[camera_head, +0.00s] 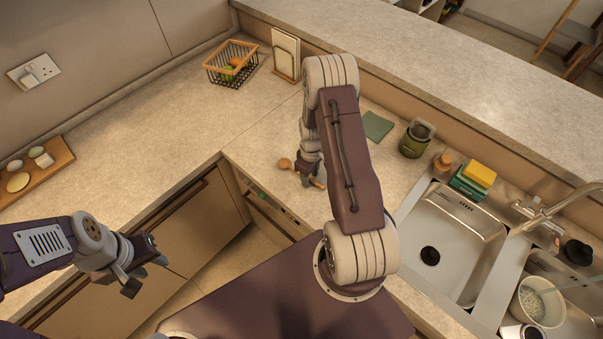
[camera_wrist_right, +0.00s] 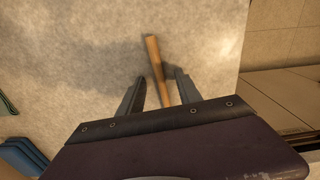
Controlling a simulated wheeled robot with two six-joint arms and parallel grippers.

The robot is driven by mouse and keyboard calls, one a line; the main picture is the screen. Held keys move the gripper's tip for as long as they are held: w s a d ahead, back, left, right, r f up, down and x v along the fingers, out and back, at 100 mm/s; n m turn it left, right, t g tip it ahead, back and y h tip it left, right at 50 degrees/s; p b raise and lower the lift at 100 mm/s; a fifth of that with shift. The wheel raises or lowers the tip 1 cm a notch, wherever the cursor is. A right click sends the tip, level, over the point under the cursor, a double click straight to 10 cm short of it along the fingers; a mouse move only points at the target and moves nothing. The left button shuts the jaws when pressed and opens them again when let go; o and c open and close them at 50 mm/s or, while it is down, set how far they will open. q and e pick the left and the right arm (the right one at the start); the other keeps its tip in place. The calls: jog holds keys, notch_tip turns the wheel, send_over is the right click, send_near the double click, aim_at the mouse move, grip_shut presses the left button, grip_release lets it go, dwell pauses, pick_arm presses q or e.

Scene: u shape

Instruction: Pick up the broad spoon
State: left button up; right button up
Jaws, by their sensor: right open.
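The broad spoon (camera_head: 286,164) is wooden and lies on the counter near its front edge, its round end showing left of my right gripper. In the right wrist view its wooden handle (camera_wrist_right: 155,62) runs between the two fingers and on under the gripper body, which hides the other end. My right gripper (camera_wrist_right: 157,86) is open, one finger on each side of the handle, with a gap on both sides. It also shows over the spoon in the head view (camera_head: 309,178). My left gripper (camera_head: 146,268) hangs at the lower left, away from the spoon; its jaws are not clear.
A wire basket (camera_head: 231,62) and a board holder (camera_head: 286,54) stand at the back. A green cloth (camera_head: 377,126) and a green jar (camera_head: 415,139) are right of my right arm. The sink (camera_head: 455,243) lies at the right. The counter left of the spoon is clear.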

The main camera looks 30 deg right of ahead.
jog(key=shift+s, duration=0.15)
grip_shut()
